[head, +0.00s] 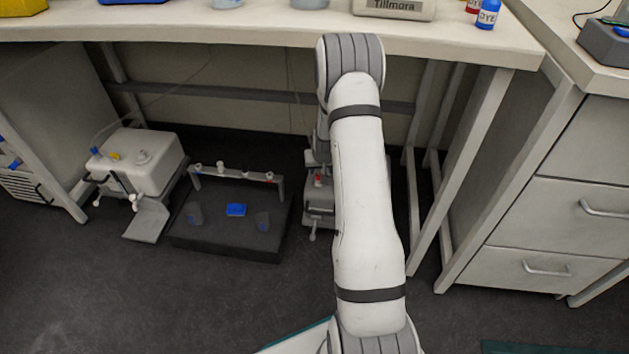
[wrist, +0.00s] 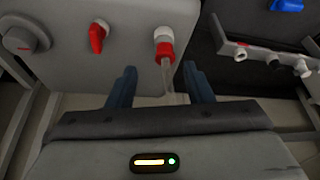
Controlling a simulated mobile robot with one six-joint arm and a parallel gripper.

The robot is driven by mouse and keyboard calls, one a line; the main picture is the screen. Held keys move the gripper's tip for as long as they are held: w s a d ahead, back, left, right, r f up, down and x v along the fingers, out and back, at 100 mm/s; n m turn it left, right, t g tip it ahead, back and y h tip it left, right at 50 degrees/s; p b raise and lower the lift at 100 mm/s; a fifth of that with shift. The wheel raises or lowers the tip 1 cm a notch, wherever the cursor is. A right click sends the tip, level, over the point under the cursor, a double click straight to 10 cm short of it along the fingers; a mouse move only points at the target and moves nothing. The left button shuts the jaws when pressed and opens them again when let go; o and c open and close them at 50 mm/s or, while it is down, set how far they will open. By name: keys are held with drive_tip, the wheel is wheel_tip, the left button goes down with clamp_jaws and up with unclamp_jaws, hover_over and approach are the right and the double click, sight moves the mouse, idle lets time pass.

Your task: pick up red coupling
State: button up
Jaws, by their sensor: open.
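In the wrist view, a red coupling (wrist: 165,51) with a white upper end sits on the face of a light grey device (wrist: 130,65). A clear tube runs from it down between my fingers. My gripper (wrist: 161,74) is open, with one blue finger on each side of the tube. The fingertips are just short of the coupling, and I see no contact. In the head view, my arm hides the gripper and much of the device (head: 318,207); a small red part (head: 318,181) shows there, but I cannot tell which part it is.
A red lever (wrist: 97,36) and a round grey knob (wrist: 24,39) stick out left of the coupling. A rail with several fittings (wrist: 262,50) is at the right. The bench top (head: 200,24) overhangs this space. A white box device (head: 140,165) and a dark platform (head: 220,244) stand left.

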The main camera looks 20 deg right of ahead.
sight(318, 175)
drive_tip(key=b+x, duration=0.1)
drive_tip(key=x, duration=0.1)
drive_tip(key=b+x, duration=0.1)
drive_tip(key=x, duration=0.1)
drive_tip(key=b+x, duration=0.1)
drive_tip(key=shift+w+a+f, duration=0.25)
drive_tip(key=shift+a+f, duration=0.05)
drive_tip(key=shift+f, duration=0.1)
drive_tip(key=shift+r, duration=0.1)
drive_tip(key=shift+c, duration=0.4)
clamp_jaws()
